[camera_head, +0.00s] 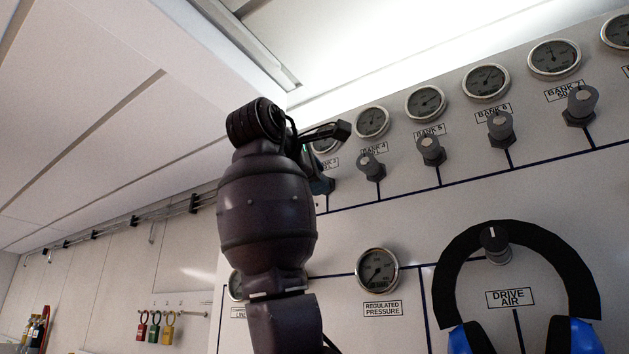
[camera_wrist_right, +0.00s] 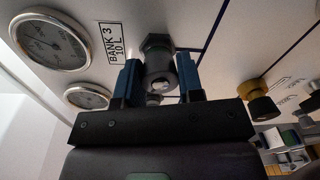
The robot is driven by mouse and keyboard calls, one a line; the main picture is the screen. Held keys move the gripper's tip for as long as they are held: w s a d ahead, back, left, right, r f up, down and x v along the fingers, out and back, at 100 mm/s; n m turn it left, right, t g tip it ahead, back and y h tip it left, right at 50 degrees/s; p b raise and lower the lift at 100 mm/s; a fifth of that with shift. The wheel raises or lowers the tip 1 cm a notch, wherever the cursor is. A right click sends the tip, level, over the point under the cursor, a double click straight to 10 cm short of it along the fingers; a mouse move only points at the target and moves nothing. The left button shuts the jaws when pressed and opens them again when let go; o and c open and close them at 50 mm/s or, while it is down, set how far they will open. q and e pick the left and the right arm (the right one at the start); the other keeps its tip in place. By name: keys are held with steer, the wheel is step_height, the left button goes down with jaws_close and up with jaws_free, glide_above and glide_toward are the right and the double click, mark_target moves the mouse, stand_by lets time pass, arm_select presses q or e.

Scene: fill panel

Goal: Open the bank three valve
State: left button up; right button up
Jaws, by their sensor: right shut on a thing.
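The bank three valve (camera_wrist_right: 160,72) is a dark grey knob on the panel, beside the "BANK 3 10 L" label (camera_wrist_right: 115,42) in the right wrist view. My right gripper (camera_wrist_right: 158,82) has its two blue fingers on either side of the knob and is shut on it. In the head view my dark right arm hides the valve and most of the right gripper (camera_head: 322,184); only a bit of the gripper shows at the panel's left end. The knob's turn position cannot be told. My left gripper is not in view.
Other bank valves, such as bank 4 (camera_head: 371,167) and bank 5 (camera_head: 431,150), run rightward under round gauges. Below are the regulated pressure gauge (camera_head: 377,270) and the drive air knob (camera_head: 495,244), with a black and blue headset-like thing (camera_head: 458,262) around it.

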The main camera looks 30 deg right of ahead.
steer(key=n, duration=0.4)
steer(key=shift+b, duration=0.4)
steer(key=n, duration=0.4)
steer(key=shift+n+g+b, duration=0.3)
steer(key=shift+g, duration=0.1)
steer(key=n, duration=0.3)
steer(key=shift+r+h, duration=0.1)
steer(key=shift+h, duration=0.2)
steer(key=shift+w+n, duration=0.1)
steer(key=shift+n, duration=1)
steer(key=o, duration=0.9)
steer(key=shift+a, duration=0.1)
